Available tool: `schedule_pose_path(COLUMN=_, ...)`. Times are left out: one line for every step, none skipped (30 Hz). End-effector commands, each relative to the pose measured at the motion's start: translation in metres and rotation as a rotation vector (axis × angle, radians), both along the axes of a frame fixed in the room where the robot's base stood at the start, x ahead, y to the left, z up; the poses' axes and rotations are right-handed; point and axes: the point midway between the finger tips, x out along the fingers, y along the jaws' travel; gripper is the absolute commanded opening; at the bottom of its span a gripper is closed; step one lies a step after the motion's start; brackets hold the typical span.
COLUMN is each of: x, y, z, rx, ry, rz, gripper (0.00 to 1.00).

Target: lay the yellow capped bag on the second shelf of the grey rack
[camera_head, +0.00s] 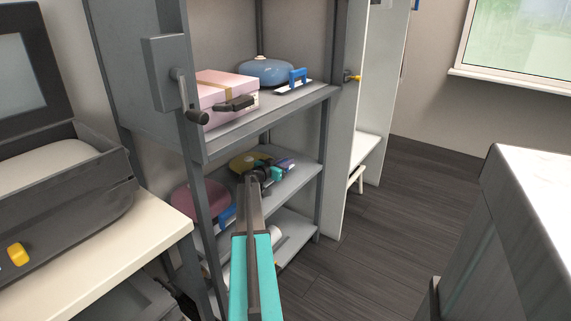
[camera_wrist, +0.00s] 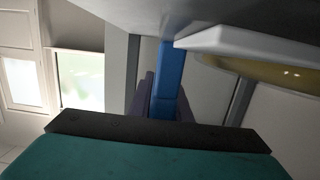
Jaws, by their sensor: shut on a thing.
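The yellow capped bag (camera_head: 247,161) is inside the grey rack (camera_head: 322,150), at the level of the middle visible shelf (camera_head: 300,185). In the wrist view its yellow side (camera_wrist: 265,75) and white rim (camera_wrist: 250,45) show at upper right, with a blue handle (camera_wrist: 168,80) running down from them. My gripper (camera_head: 280,168) reaches into the rack from the front, right of the bag. Its purple fingers (camera_wrist: 163,100) are shut on the blue handle. My arm hides part of the shelf, and I cannot tell whether the bag touches it.
The shelf above holds a pink box (camera_head: 225,95) and a blue rounded bag (camera_head: 266,70), close over my gripper. A dark pink round thing (camera_head: 197,200) is below left. Rack posts flank the opening. A white counter (camera_head: 530,190) stands right; floor between is clear.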

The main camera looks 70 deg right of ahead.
Motion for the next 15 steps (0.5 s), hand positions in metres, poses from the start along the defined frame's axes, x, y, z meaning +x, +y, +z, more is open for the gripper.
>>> schedule_pose_path(x=0.0001, y=-0.0001, z=-0.0001, rx=-0.002, ry=-0.003, rz=0.000, gripper=0.00)
schedule_pose_path(x=0.0001, y=-0.0001, z=-0.0004, rx=-0.002, ry=-0.003, rz=0.000, gripper=0.00)
schedule_pose_path(x=0.0001, y=0.0000, z=-0.0007, rx=-0.002, ry=-0.003, rz=0.000, gripper=0.00)
schedule_pose_path(x=0.0002, y=-0.0001, z=-0.0010, rx=-0.002, ry=-0.003, rz=0.000, gripper=0.00)
schedule_pose_path(x=0.0002, y=-0.0001, z=-0.0013, rx=-0.002, ry=-0.003, rz=0.000, gripper=0.00)
schedule_pose_path(x=0.0002, y=0.0000, z=-0.0015, rx=-0.002, ry=-0.003, rz=0.000, gripper=0.00)
schedule_pose_path(x=0.0002, y=0.0000, z=-0.0014, rx=-0.002, ry=-0.003, rz=0.000, gripper=0.00)
schedule_pose_path(x=0.0002, y=0.0000, z=-0.0012, rx=-0.002, ry=-0.003, rz=0.000, gripper=0.00)
schedule_pose_path(x=0.0002, y=0.0000, z=-0.0009, rx=-0.002, ry=-0.003, rz=0.000, gripper=0.00)
schedule_pose_path(x=0.0002, y=0.0000, z=-0.0008, rx=-0.002, ry=-0.003, rz=0.000, gripper=0.00)
schedule_pose_path(x=0.0002, y=0.0000, z=-0.0020, rx=0.000, ry=0.000, rz=0.000, gripper=0.22)
schedule_pose_path(x=0.0002, y=0.0000, z=-0.0020, rx=0.000, ry=0.000, rz=0.000, gripper=0.29)
schedule_pose_path(x=0.0003, y=0.0001, z=-0.0020, rx=0.000, ry=0.000, rz=0.000, gripper=0.34)
schedule_pose_path(x=0.0003, y=0.0001, z=-0.0020, rx=0.000, ry=0.000, rz=0.000, gripper=0.36)
schedule_pose_path(x=0.0003, y=0.0002, z=-0.0021, rx=0.000, ry=0.000, rz=0.000, gripper=0.36)
